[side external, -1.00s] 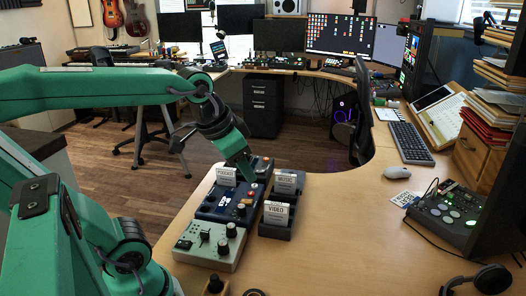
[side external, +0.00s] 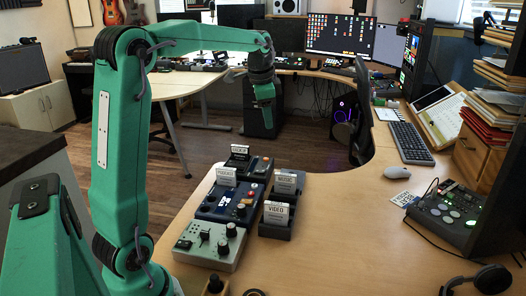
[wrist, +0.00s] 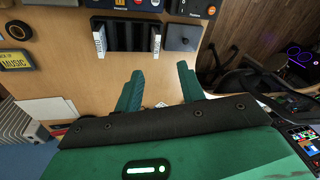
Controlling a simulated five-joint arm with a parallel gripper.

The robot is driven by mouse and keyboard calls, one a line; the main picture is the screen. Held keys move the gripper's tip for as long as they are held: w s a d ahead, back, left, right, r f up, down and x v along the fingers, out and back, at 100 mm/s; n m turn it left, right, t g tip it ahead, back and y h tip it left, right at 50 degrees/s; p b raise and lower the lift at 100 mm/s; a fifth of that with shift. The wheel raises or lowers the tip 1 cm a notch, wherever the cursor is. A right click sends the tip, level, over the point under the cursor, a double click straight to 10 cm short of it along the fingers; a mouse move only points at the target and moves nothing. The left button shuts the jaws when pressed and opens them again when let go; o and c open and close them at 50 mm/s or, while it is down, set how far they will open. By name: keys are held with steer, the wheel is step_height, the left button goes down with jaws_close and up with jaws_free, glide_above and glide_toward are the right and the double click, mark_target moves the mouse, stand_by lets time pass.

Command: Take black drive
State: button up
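Several upright drives with white labels stand among the desk units in the side view. One dark piece with a label (side external: 240,150) stands at the back; its label is too small to read surely. One drive (side external: 225,176) stands at the left, another (side external: 286,183) at the right, and one labelled VIDEO (side external: 277,211) at the front right. I cannot tell for certain which is the black drive. My gripper (side external: 266,102) hangs above and beyond the back of these units, touching none of them. In the wrist view its green fingers (wrist: 159,87) are apart with no drive between them.
A blue unit (side external: 214,208) and a grey knob box (side external: 207,245) sit close to the drives. The dark holder (wrist: 127,36) and a black square block (wrist: 182,37) show in the wrist view.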

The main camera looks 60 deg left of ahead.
steer(key=w+a+f+m+g, duration=0.1)
steer(key=w+a+f, duration=0.15)
steer(key=a, duration=0.45)
steer(key=w+a+f+m, duration=0.1)
steer(key=w+a+f, duration=0.1)
steer(key=a+f, duration=0.3)
steer(key=m+g+h, duration=0.1)
steer(key=m, duration=0.1)
glide_above(240, 146)
steer(key=f, duration=0.6)
steer(key=shift+a+f, duration=0.2)
steer(key=shift+f, duration=0.2)
steer(key=shift+f, duration=0.1)
steer(key=shift+f, duration=1.25)
steer(key=shift+f, duration=0.1)
steer(key=shift+f, duration=2.5)
steer(key=shift+c, duration=0.5)
